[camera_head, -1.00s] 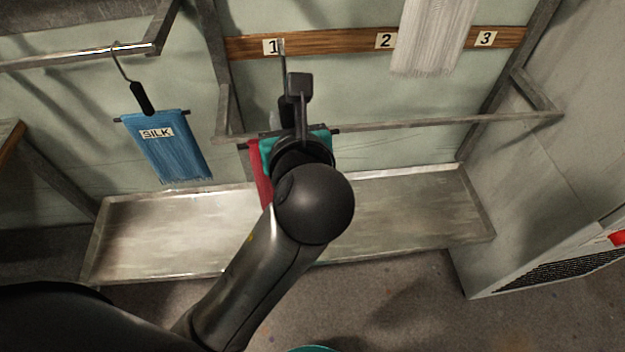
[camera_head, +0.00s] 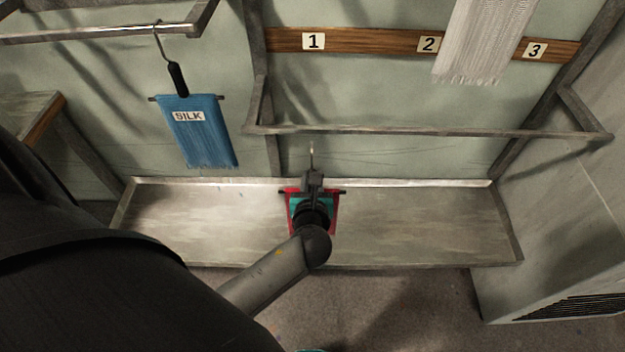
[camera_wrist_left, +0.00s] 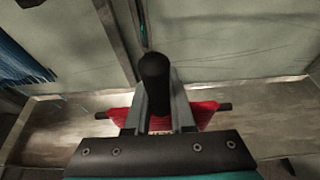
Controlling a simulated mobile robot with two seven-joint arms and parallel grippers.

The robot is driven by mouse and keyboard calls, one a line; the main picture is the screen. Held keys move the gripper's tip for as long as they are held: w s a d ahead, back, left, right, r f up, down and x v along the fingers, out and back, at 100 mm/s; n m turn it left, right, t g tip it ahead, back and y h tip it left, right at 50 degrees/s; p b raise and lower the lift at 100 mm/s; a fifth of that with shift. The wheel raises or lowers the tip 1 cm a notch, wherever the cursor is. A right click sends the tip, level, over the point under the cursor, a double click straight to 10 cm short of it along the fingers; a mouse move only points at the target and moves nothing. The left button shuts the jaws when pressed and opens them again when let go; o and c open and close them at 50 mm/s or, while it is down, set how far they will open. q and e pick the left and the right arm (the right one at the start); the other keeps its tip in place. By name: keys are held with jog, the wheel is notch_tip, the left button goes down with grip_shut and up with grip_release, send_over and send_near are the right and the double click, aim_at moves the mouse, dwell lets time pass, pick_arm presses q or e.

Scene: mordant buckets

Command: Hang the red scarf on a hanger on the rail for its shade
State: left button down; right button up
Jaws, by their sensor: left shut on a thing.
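My left gripper (camera_head: 313,182) is shut on the black handle of a hanger (camera_wrist_left: 155,78). The hanger's thin hook (camera_head: 312,155) points up and is free of any rail. The red scarf (camera_head: 332,215) hangs from the hanger's bar, largely hidden behind my gripper and wrist. In the left wrist view, red cloth (camera_wrist_left: 205,114) shows on both sides of the fingers. The metal rail (camera_head: 430,132) runs in front of a wooden strip (camera_head: 375,42) marked 1, 2 and 3. In the head view, the hook appears below this rail, under number 1. My right gripper is out of view.
A blue scarf (camera_head: 205,145) labelled SILK hangs from another rail (camera_head: 90,32) at the upper left. A pale fringed cloth (camera_head: 482,45) hangs between numbers 2 and 3. A long metal tray (camera_head: 420,225) lies below. The rail's visible length looks empty.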

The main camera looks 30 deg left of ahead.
pick_arm(q)
jog(key=r+b+x, duration=0.1)
jog(key=b+x, duration=0.3)
jog(key=x, duration=0.4)
jog(key=shift+w+a, duration=0.15)
jog(key=shift+w, duration=0.2)
jog(key=c, duration=0.7)
grip_release()
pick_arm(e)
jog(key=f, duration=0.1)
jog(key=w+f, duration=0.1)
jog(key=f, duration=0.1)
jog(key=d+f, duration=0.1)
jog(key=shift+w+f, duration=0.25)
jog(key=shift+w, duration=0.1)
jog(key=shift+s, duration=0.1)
pick_arm(q)
jog(key=shift+s, duration=0.1)
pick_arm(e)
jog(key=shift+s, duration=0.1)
